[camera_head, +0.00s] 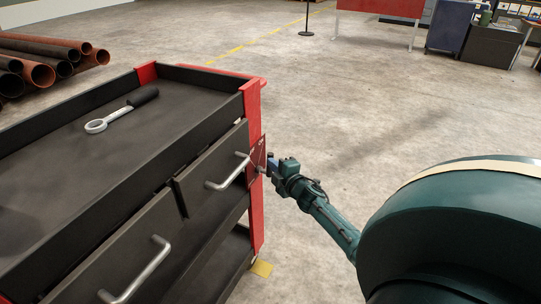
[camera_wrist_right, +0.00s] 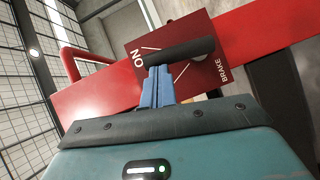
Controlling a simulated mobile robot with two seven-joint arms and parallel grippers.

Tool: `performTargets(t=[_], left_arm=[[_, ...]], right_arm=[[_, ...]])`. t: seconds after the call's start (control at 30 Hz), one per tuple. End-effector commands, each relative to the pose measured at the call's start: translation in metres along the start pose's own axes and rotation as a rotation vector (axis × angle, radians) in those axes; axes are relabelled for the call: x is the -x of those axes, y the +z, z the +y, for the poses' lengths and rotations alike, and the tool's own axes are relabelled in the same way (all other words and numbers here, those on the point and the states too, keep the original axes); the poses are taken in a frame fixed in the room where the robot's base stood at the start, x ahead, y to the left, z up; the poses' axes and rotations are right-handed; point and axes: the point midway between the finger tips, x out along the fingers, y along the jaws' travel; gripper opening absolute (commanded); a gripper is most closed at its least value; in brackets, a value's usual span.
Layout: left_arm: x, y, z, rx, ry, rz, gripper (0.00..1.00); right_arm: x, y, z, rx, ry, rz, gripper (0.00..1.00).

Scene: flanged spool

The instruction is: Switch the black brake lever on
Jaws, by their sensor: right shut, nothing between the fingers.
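The black brake lever (camera_wrist_right: 183,50) is mounted on a dark red plate (camera_wrist_right: 216,76) marked "ON" and "BRAKE" in the right wrist view. It lies nearly level there, its left end close to the "ON" lettering. My right gripper (camera_wrist_right: 159,70) is shut and empty, with its blue fingertips just below the lever's left end. I cannot tell whether they touch it. In the head view, the right gripper (camera_head: 270,164) is at the red corner of the cart (camera_head: 256,105), beside the plate (camera_head: 256,158). The lever is too small to make out there. My left gripper is out of view.
The cart has drawers with metal handles (camera_head: 150,272) and a top tray holding a ring-ended tool (camera_head: 120,112). Rusty pipes (camera_head: 45,62) lie at the far left. The concrete floor right of the cart is open. A red cart handle (camera_wrist_right: 68,60) shows in the wrist view.

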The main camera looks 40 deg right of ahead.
Motion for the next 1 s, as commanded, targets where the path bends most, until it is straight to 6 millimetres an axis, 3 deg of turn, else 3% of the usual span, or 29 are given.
performTargets(t=[0.03,0.33,1.0], left_arm=[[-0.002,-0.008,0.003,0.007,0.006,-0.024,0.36],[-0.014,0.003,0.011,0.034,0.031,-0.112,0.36],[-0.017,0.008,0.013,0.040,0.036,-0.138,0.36]], right_arm=[[-0.001,0.001,0.012,-0.029,-0.024,0.000,0.00],[-0.009,0.013,0.010,-0.200,-0.137,0.001,0.00],[-0.013,0.019,0.008,-0.198,-0.132,0.001,0.00]])
